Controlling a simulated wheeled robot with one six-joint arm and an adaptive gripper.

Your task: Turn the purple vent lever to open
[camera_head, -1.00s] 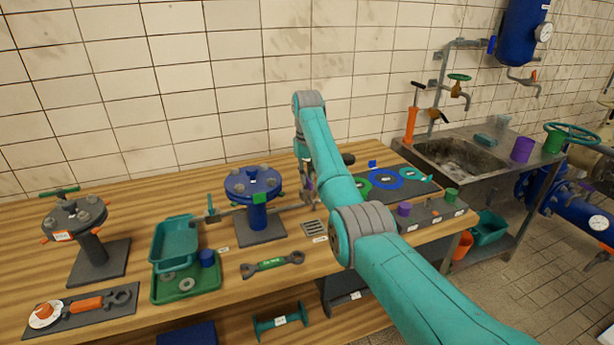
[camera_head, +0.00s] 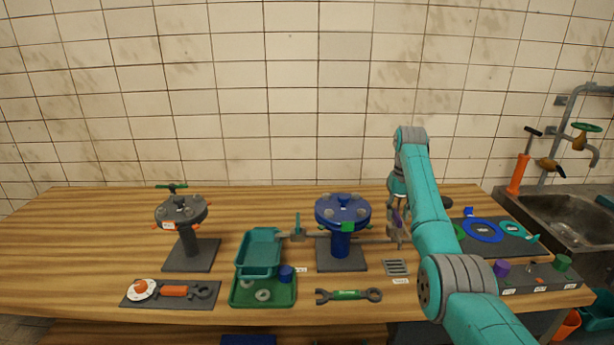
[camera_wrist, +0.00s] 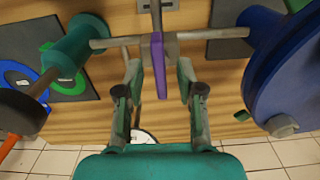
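The purple vent lever (camera_wrist: 160,68) shows in the wrist view as a flat purple bar on a grey valve body (camera_wrist: 135,45) on a thin horizontal pipe. My gripper (camera_wrist: 160,80) is open, with one finger on each side of the lever and visible gaps between. In the head view a bit of the purple lever (camera_head: 396,217) shows beside my arm, at the right end of the pipe from the blue flanged stand (camera_head: 343,212). My gripper (camera_head: 398,195) is just above it there, partly hidden by my forearm.
The blue flange (camera_wrist: 290,75) is close on the right in the wrist view, a teal cylinder (camera_wrist: 72,48) on the left. On the wooden bench are a grey flanged stand (camera_head: 181,212), a teal tray (camera_head: 258,252), a green tray (camera_head: 262,303) and a wrench (camera_head: 349,295).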

